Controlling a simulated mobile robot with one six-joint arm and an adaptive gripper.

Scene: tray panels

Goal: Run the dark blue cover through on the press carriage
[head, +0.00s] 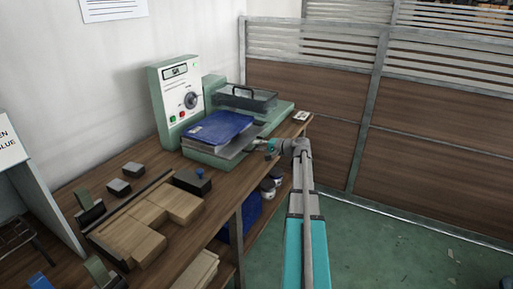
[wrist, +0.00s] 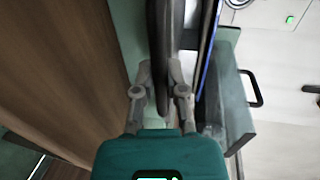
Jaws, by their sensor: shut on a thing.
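The dark blue cover (head: 217,127) lies flat on the green press carriage (head: 196,154), in front of the raised dark pressing part with its handle (head: 248,96). A thin blue edge of the cover (wrist: 209,48) shows in the wrist view. My gripper (head: 268,147) is at the front right of the carriage, beside the cover and not on it. In the wrist view my gripper (wrist: 160,92) is shut on a dark grey bar (wrist: 164,45), which looks like the carriage handle. The bar's far end is cut off by the frame.
A control box (head: 177,100) with a dial and buttons stands behind the carriage. A slatted partition (head: 320,120) stands to the right.

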